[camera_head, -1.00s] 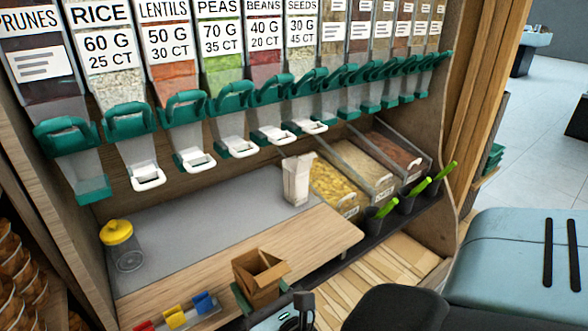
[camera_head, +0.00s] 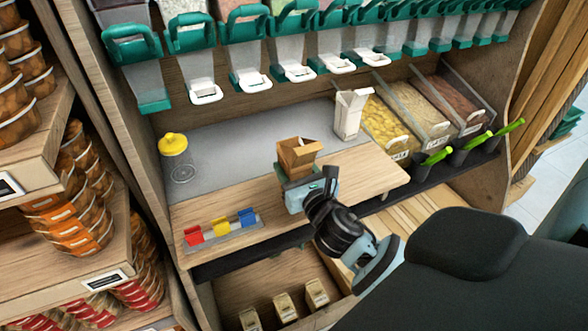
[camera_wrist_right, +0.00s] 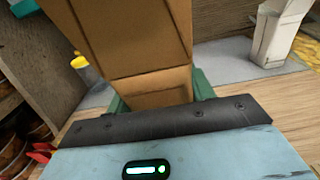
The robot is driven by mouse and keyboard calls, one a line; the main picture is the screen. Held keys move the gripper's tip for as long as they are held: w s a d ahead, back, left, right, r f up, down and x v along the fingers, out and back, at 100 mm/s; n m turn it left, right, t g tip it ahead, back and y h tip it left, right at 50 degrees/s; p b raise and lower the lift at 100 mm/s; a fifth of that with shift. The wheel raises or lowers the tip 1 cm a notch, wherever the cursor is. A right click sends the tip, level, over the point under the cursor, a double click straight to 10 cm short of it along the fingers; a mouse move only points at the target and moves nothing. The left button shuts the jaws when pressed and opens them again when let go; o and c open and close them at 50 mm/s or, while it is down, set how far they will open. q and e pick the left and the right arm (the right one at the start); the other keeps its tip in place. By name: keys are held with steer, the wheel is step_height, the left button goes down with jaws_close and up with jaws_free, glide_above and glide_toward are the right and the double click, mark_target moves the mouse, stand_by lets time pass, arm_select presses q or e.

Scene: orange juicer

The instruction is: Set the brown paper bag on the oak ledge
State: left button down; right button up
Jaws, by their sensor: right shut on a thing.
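The brown paper bag (camera_head: 298,157) is open at the top and looks upright. It also fills the upper middle of the right wrist view (camera_wrist_right: 130,40). My right gripper (camera_head: 295,175) is shut on the bag's lower part, with green fingers on either side of it in the wrist view (camera_wrist_right: 160,97). The oak ledge (camera_head: 345,178) runs below the dispensers, with a grey mat at its back. The bag appears over the ledge; its base is hidden by my gripper, so I cannot tell whether it touches. My left gripper is not in view.
A white carton (camera_head: 350,114) stands right of the bag. A rack with red, yellow and blue clips (camera_head: 222,230) lies along the front edge. Dispensers (camera_head: 262,60) hang above. Bare ledge shows around the bag.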

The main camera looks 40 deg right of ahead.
steer(key=shift+w+d+f, duration=0.1)
steer(key=shift+w+d, duration=0.3)
steer(key=shift+w, duration=0.2)
steer(key=shift+w+d+f, duration=0.1)
steer(key=shift+w+d, duration=0.3)
steer(key=shift+w, duration=0.15)
steer(key=shift+f+b, duration=0.7)
steer(key=shift+f, duration=1)
steer(key=shift+f, duration=0.1)
steer(key=o, duration=1.1)
steer(key=shift+c, duration=0.2)
steer(key=shift+r, duration=0.2)
steer(key=v, duration=1.2)
steer(key=shift+a, duration=0.1)
